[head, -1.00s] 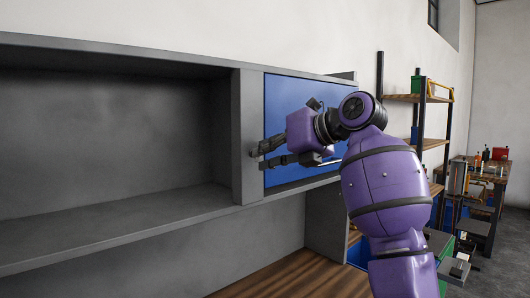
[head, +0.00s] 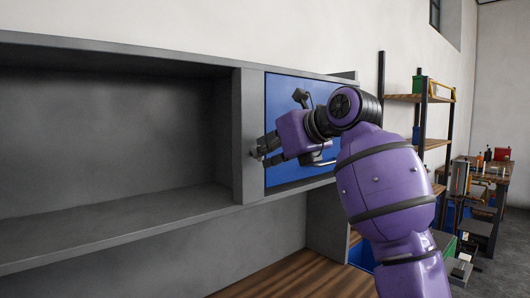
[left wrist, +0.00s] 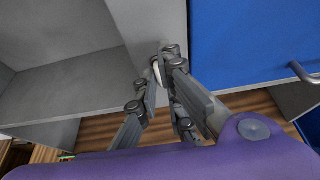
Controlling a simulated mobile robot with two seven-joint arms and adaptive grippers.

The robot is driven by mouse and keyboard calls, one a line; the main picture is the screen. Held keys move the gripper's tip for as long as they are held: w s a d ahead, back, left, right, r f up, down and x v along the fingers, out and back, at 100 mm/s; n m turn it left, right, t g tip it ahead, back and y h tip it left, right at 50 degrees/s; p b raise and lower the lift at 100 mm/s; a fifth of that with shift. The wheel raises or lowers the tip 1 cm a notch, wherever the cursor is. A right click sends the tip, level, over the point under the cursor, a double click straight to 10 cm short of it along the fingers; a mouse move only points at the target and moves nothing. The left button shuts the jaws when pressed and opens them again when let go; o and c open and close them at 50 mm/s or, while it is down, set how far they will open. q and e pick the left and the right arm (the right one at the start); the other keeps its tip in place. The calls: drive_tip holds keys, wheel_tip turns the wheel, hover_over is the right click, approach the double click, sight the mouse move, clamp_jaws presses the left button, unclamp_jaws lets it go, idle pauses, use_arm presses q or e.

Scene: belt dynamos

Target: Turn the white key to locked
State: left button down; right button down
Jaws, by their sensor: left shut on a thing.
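The white key (left wrist: 156,70) shows as a small pale piece between my fingertips in the left wrist view, in front of the grey upright post (head: 247,120). Most of it is covered by the fingers, so its angle is hard to tell. In the head view the key is hidden by my gripper. My left gripper (head: 261,153) is shut on the key at the post's right side, beside the blue door. Its fingers also show in the left wrist view (left wrist: 160,80). My right gripper is not in view.
A blue door (head: 285,100) with a bar handle (left wrist: 303,74) is just right of the post. An empty grey open compartment (head: 110,130) lies to the left. A wooden worktop (head: 290,278) is below. Shelves (head: 405,97) and a cluttered bench stand at the far right.

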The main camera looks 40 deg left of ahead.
use_arm(q)
drive_tip(key=shift+r, duration=0.1)
drive_tip(key=c, duration=1.9)
unclamp_jaws()
drive_tip(key=shift+o, duration=0.2)
drive_tip(key=shift+d, duration=0.15)
drive_tip(key=v, duration=1.1)
drive_tip(key=shift+d, duration=0.4)
drive_tip(key=shift+r, duration=0.1)
